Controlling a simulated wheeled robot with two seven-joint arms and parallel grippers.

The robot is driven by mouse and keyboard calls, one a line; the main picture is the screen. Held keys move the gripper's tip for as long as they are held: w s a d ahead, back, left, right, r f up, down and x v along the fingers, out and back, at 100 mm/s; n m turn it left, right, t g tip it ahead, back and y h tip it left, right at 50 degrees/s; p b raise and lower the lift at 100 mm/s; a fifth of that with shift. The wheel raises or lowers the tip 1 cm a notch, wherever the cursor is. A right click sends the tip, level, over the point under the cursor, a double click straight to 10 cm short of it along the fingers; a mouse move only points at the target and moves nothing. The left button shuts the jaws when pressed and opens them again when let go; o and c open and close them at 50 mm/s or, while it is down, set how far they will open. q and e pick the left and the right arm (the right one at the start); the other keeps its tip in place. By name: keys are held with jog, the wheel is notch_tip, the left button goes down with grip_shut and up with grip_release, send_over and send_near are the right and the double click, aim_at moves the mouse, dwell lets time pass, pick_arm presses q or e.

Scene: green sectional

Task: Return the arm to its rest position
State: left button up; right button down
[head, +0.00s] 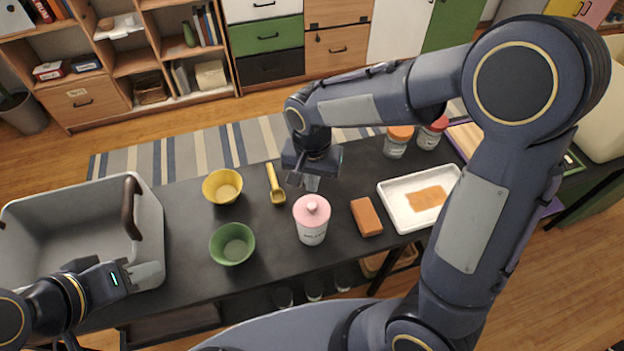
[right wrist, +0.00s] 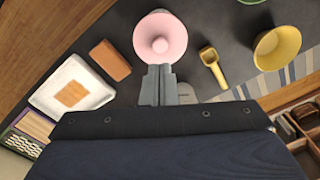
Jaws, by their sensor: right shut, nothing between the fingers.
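My right arm reaches in from the right and bends over the dark table (head: 190,262). Its gripper (head: 308,182) points down just behind a white canister with a pink lid (head: 312,220). In the right wrist view the gripper's fingers (right wrist: 158,85) are together and empty, with the pink lid (right wrist: 160,38) just beyond their tips. I cannot tell whether they touch the lid. My left gripper (head: 150,274) is at the lower left, over the right side of the grey bin (head: 150,215). Its fingers look close together, but their gap is unclear.
A yellow bowl (head: 222,187), a green bowl (head: 232,244) and a yellow scoop (head: 276,186) stand left of the canister. An orange-brown block (head: 366,217), a white tray (head: 400,212) and two jars (head: 397,142) are right. Shelves (head: 150,60) stand across the floor.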

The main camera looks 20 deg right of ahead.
dwell(0.3)
jog(key=s+d+r+n+t+y, duration=0.2)
jog(key=s+d+r, duration=0.2)
jog(key=s, duration=0.4)
jog(key=s+d+r+n+t+y, duration=0.1)
jog(key=s+d+r+t, duration=0.2)
jog(key=s+d+r, duration=0.2)
jog(key=shift+s+r+n+t+y, duration=0.15)
jog(key=shift+s+n+t+y, duration=0.2)
jog(key=shift+s, duration=1.25)
jog(key=shift+d, duration=0.1)
